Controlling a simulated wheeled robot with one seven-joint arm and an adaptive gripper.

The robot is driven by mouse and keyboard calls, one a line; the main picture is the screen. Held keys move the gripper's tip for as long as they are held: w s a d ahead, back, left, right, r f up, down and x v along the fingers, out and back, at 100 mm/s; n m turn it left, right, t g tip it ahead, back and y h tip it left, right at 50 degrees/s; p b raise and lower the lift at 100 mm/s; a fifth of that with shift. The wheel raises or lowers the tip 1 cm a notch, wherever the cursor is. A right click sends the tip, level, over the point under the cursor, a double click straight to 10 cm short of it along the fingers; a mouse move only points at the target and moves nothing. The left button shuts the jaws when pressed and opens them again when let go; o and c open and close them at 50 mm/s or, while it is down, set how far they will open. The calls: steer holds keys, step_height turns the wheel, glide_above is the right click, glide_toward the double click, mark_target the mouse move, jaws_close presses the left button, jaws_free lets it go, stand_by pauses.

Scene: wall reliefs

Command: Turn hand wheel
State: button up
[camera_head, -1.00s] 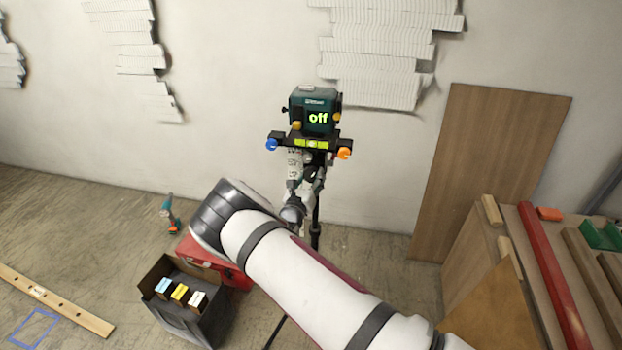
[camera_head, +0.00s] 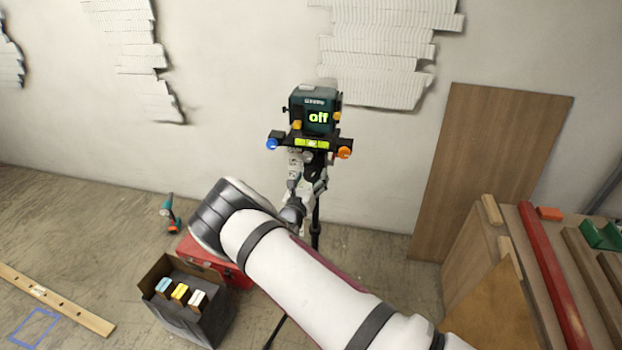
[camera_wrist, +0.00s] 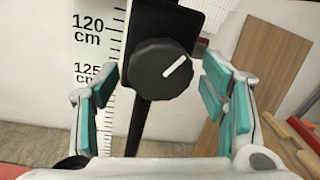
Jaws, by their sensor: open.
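The hand wheel (camera_wrist: 160,69) is a black ribbed knob with a white pointer line. The line points to the upper right in the wrist view. The wheel sits on a dark plate (camera_wrist: 185,22) on a black pole (camera_wrist: 138,128). My gripper (camera_wrist: 160,90) is open, with one teal-padded finger on each side of the wheel; a gap shows on both sides. In the head view my gripper (camera_head: 306,178) is at the tripod below the device. The green device (camera_head: 312,108) there reads "off". The wheel itself is hidden behind my arm in the head view.
A measuring scale (camera_wrist: 92,60) is left of the pole. A wooden board (camera_head: 490,170) leans on the wall at right. A bench with a red beam (camera_head: 552,275) stands at front right. A black box (camera_head: 185,318) and a red case (camera_head: 215,260) are on the floor at left.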

steer(key=v, duration=1.1)
steer(key=shift+s, duration=0.4)
steer(key=shift+a, duration=0.15)
